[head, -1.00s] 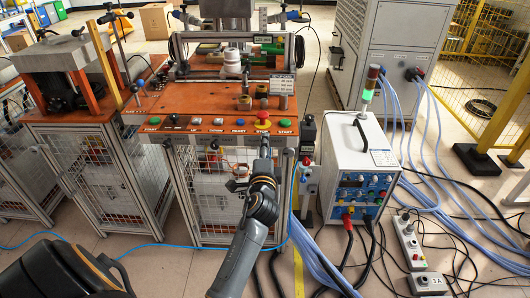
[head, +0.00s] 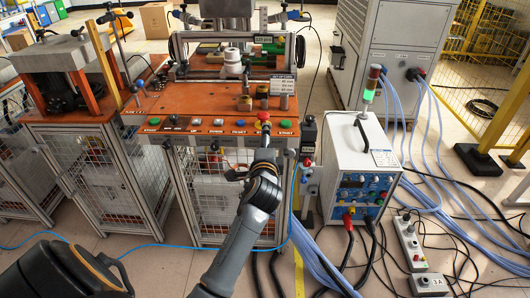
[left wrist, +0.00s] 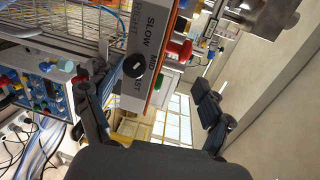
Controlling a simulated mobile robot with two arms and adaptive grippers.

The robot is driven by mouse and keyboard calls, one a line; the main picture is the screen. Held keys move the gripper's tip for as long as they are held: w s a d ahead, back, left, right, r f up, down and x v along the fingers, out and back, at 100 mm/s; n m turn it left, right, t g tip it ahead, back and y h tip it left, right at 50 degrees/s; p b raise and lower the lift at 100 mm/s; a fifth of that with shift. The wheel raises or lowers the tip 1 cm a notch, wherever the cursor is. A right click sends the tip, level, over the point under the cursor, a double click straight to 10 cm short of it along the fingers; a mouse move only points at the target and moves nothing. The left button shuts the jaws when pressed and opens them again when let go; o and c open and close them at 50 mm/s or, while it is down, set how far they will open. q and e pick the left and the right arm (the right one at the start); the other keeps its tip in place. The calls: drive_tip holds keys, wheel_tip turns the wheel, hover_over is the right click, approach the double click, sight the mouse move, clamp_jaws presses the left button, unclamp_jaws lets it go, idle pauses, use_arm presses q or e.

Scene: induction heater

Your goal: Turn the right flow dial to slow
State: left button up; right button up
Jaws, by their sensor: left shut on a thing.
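The right flow dial (left wrist: 135,66) is a black knob with a small white mark, on a light panel strip lettered RIGHT, SLOW, MID and FAST in the left wrist view. I cannot tell which word its mark faces. My left gripper (left wrist: 150,105) has one finger to each side of the dial and is shut on it, though the contact itself is hard to see. In the head view my left gripper (head: 264,146) is at the bench's front edge, below the red button, and hides the dial. My right gripper is not in view.
A red button (head: 263,116) and green button (head: 285,124) sit just above my gripper on the wooden bench (head: 205,105). A white power unit (head: 350,150) with cables stands to the right. A wire-mesh guard (head: 215,190) is below the bench top.

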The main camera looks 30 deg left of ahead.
use_arm(q)
wheel_tip(320, 180, up, 2)
drive_tip(key=shift+s+d+r, duration=0.15)
drive_tip(key=shift+r, duration=0.05)
drive_tip(key=shift+c, duration=0.3)
drive_tip(key=shift+v, duration=1.2)
drive_tip(key=shift+c, duration=0.5)
drive_tip(key=f+p+v, duration=0.1)
drive_tip(key=v, duration=1.2)
drive_tip(key=shift+s+f, duration=0.15)
drive_tip(key=shift+f, duration=0.6)
drive_tip(key=shift+d+f, duration=0.1)
